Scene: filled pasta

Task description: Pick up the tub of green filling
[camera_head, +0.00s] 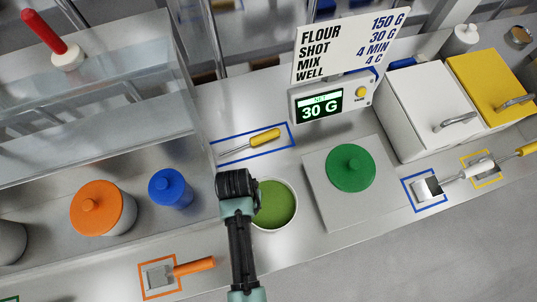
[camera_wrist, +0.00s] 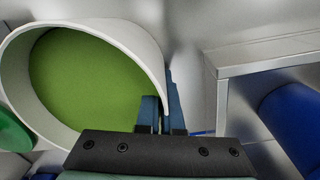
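The tub of green filling (camera_head: 291,224) is an open white tub on the steel counter, left of the scale, in the head view. Green filling fills its inside. My gripper (camera_head: 240,190) is at the tub's left side, pointing down, and its fingertips are hidden there. In the wrist view, the tub (camera_wrist: 135,40) fills the left half. My gripper's fingers (camera_wrist: 161,115) straddle its wall, one inside and one outside, close against it. They look shut on the wall. I cannot tell whether the tub is clear of the counter.
A green round lid (camera_head: 351,167) lies on the scale plate (camera_head: 322,200), right of the tub. The display (camera_head: 320,105) reads 30 G. A blue-lidded jar (camera_head: 170,188) and an orange-lidded jar (camera_head: 100,208) stand left. An orange-handled scraper (camera_head: 180,271) lies in front; a yellow-handled tool (camera_head: 255,140) lies behind.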

